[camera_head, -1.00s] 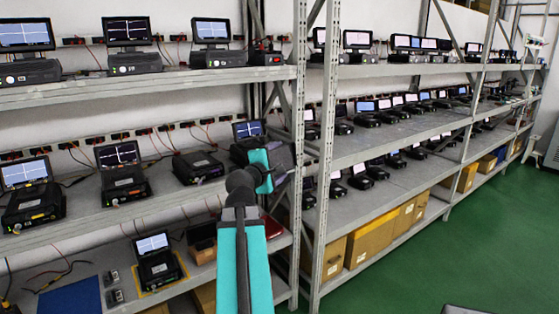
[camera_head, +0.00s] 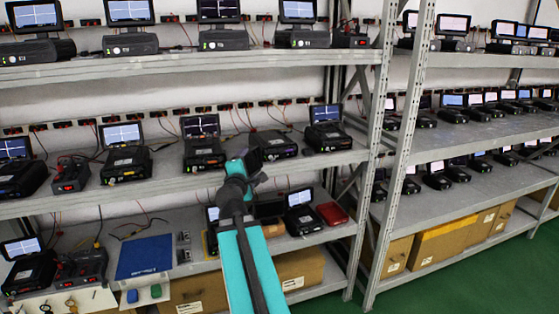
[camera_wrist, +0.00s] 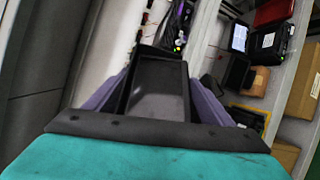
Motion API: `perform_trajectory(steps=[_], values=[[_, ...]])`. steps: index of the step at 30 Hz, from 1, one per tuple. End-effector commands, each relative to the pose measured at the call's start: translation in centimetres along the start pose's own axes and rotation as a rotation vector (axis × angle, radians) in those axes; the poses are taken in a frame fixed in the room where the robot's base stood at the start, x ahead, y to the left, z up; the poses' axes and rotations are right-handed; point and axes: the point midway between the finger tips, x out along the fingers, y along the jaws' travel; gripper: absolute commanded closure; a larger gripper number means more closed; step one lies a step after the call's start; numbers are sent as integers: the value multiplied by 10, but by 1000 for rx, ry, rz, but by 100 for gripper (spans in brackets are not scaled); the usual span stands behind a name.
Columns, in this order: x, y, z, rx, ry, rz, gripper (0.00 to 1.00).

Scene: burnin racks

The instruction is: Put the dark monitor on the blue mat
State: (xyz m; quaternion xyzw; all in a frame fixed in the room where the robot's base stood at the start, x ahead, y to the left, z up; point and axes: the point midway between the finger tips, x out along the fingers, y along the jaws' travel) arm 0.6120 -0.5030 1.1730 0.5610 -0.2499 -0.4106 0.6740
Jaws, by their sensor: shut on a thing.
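The dark monitor (camera_wrist: 158,92) is a black-framed panel with a blank dark screen. In the wrist view it sits between the two purple fingers of my gripper (camera_wrist: 157,98), which is shut on it. In the head view my gripper (camera_head: 250,167) is in front of the middle shelf, and the arm mostly hides the monitor there. The blue mat (camera_head: 145,257) lies flat on the lower shelf, to the left of and below my gripper. Its visible surface is bare apart from small print near its front edge.
Small grey parts (camera_head: 184,247) stand right of the mat. A dark device (camera_head: 80,268) with cables is on its left. Lit monitors on black units fill the middle shelf (camera_head: 95,190) above. A red case (camera_head: 332,213) lies farther right. Rack posts (camera_head: 404,130) rise at the right.

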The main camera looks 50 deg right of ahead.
Motion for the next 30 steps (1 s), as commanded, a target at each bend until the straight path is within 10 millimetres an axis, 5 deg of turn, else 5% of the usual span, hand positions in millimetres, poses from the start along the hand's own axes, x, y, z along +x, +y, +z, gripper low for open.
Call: perform_trajectory(steps=[6,21,30], values=[[-23,-3,-91,-22,157,41,64],[-109,-9,-275,-66,523,134,64],[-156,-6,-336,-84,673,174,64]])
